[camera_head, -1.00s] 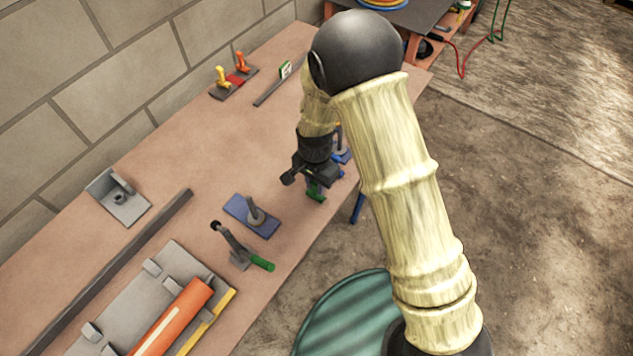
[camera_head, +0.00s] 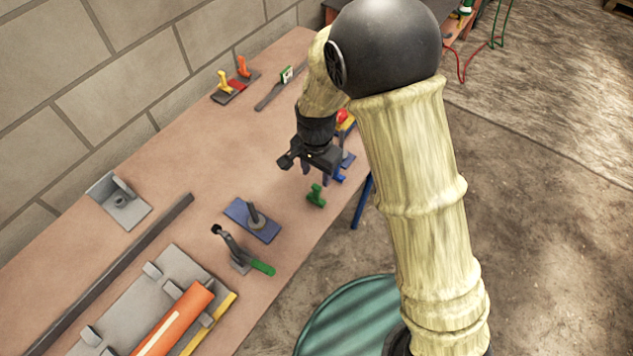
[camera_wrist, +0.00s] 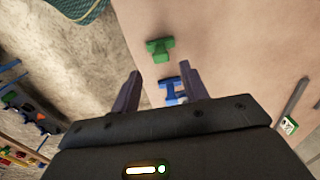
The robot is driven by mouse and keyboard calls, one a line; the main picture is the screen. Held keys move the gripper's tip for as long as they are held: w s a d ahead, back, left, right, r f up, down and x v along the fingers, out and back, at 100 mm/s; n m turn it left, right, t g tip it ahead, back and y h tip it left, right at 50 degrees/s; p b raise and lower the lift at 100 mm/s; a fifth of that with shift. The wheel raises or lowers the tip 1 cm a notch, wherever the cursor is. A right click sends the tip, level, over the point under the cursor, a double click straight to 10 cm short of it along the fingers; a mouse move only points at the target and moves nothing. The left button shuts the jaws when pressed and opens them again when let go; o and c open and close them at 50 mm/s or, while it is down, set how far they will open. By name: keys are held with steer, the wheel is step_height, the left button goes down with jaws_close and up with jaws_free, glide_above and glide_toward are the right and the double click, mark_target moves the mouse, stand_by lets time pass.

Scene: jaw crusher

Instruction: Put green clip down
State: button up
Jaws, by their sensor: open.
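The green clip (camera_head: 316,195) rests on the brown table top near its front edge, apart from my gripper. It also shows in the wrist view (camera_wrist: 160,48), ahead of and beyond my fingertips. My gripper (camera_head: 319,174) is open and empty, held above the table just behind and above the clip. In the wrist view its two dark fingers (camera_wrist: 160,88) are spread with nothing gripped between them. A blue clip (camera_wrist: 172,90) shows between the fingers, lower down on the table.
A blue plate with a grey post (camera_head: 252,218) and a green-handled toggle clamp (camera_head: 240,252) stand to the left. An orange cylinder (camera_head: 175,320) lies on a grey fixture. A grey bar (camera_head: 110,270) lies along the table. The table middle is clear.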

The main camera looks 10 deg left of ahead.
step_height(320, 180, up, 4)
steer(key=shift+r, duration=0.2)
stand_by(0.7)
steer(key=s+d+r+n+t, duration=0.1)
steer(key=s+d+r, duration=0.1)
steer(key=d, duration=0.6)
steer(key=s+d+r+n, duration=0.2)
steer(key=s+d, duration=0.1)
steer(key=d, duration=0.6)
steer(key=s+d+r+n+t, duration=0.1)
steer(key=s+d+r, duration=0.1)
steer(key=d, duration=0.7)
steer(key=shift+s+n+t, duration=0.2)
steer(key=shift+n+t, duration=0.1)
